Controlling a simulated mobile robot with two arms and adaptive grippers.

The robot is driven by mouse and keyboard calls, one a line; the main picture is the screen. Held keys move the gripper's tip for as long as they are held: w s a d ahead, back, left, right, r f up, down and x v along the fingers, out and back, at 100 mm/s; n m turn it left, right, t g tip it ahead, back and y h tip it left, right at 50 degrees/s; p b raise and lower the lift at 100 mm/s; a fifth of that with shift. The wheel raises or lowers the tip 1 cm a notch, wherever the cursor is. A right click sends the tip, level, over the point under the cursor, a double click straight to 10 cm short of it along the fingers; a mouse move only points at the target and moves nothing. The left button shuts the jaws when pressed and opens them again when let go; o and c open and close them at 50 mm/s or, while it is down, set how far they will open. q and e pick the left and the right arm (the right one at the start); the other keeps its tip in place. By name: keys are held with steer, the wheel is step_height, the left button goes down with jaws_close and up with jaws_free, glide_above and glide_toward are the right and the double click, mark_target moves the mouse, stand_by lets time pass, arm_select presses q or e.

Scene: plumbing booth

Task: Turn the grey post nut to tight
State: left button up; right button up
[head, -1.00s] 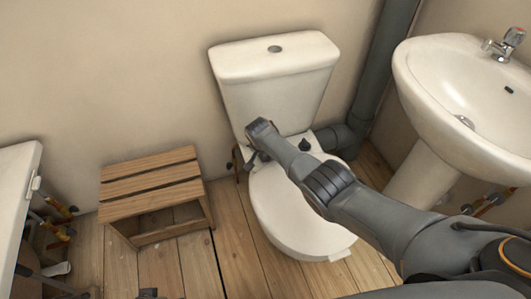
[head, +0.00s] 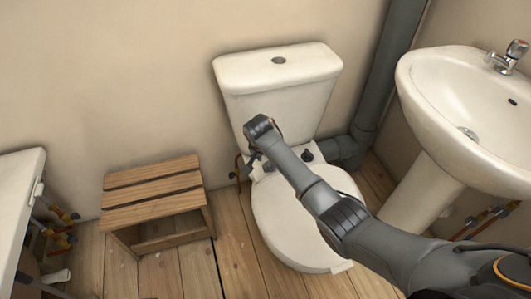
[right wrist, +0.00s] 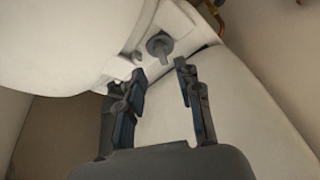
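A grey post nut (right wrist: 160,45) with a round head shows in the right wrist view, on the white toilet ledge just beyond my fingertips. My right gripper (right wrist: 160,72) is open and empty, its two fingers apart with the nut ahead of the gap and not between them. In the head view my right gripper (head: 253,160) points down at the left rear of the toilet seat, and my wrist hides part of that area. A dark post (head: 307,156) stands at the right rear of the seat. My left gripper does not show clearly.
The toilet cistern (head: 279,80) rises close behind my right wrist. The seat lid (head: 300,235) lies under my forearm. A wooden step stool (head: 152,192) stands left, a washbasin (head: 450,100) right, and a grey waste pipe (head: 380,85) behind.

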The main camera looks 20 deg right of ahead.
steer(key=shift+v, duration=2.1)
